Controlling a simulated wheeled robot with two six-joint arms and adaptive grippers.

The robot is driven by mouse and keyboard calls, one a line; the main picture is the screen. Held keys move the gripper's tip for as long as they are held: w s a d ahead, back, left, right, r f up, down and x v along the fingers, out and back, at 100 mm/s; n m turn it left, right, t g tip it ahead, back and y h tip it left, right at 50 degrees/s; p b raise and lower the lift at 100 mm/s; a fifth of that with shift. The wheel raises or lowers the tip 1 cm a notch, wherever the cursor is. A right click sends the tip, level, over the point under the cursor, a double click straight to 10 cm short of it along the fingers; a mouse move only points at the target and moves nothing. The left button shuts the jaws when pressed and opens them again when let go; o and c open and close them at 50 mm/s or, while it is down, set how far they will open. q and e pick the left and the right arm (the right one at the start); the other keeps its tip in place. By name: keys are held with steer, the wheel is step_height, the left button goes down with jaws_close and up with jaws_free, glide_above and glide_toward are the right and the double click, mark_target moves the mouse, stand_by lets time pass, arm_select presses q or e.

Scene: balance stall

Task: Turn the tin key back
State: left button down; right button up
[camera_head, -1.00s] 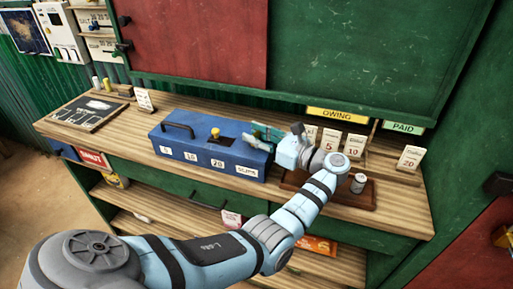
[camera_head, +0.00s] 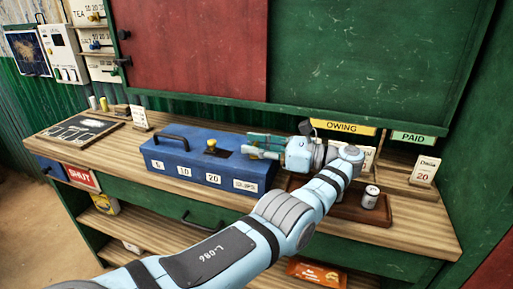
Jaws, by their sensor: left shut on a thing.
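The blue tin (camera_head: 193,178) stands on the wooden counter. It has a dark handle on its lid, a yellow knob (camera_head: 211,144) beside a dark slot, and white number labels along its front. My left gripper (camera_head: 250,146) comes in from the right, and its fingers are at the tin's upper right end. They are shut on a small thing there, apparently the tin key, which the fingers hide. The yellow knob is apart from the fingers. My right gripper is not in view.
A brown tray (camera_head: 345,208) with a small can (camera_head: 370,197) lies right of the tin, under my arm. Price cards stand below the OWING sign (camera_head: 342,128) and the PAID sign (camera_head: 412,138). A chalkboard (camera_head: 82,131) lies at the counter's left.

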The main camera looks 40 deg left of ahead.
mark_target(255, 143)
arm_select(q)
steer(key=c, duration=1.3)
jaws_free()
steer(key=shift+a+f, duration=0.1)
step_height(255, 143, up, 10)
steer(key=shift+r, duration=0.1)
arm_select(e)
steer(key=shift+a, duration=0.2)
